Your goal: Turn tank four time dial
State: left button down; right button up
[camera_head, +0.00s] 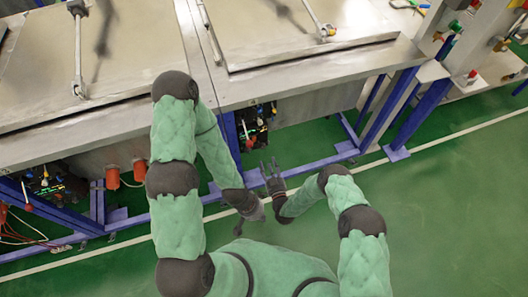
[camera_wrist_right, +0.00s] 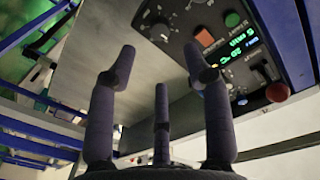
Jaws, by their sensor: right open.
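In the right wrist view, a dark control panel (camera_wrist_right: 222,62) is in front of my right gripper (camera_wrist_right: 160,62). I cannot read which dial is the time dial. My right gripper is open and empty, its fingers apart and apparently short of the panel. In the head view, my right gripper (camera_head: 268,167) is below a small panel (camera_head: 259,121) under the tank edge. My left gripper (camera_head: 239,228) hangs lower; its fingers are unclear.
Two metal tank lids (camera_head: 120,55) with rods lie above the panels. Blue frame legs (camera_head: 228,140) and a blue floor rail (camera_head: 310,163) stand close to both hands. A red knob (camera_wrist_right: 277,92) sticks out at the panel's right. Green floor (camera_head: 450,200) is clear at right.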

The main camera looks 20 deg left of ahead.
aim_at(263, 148)
jog(key=b+x, duration=0.1)
jog(key=x, duration=0.7)
jog(key=shift+s+b, duration=0.1)
jog(key=shift+b, duration=0.3)
grip_shut()
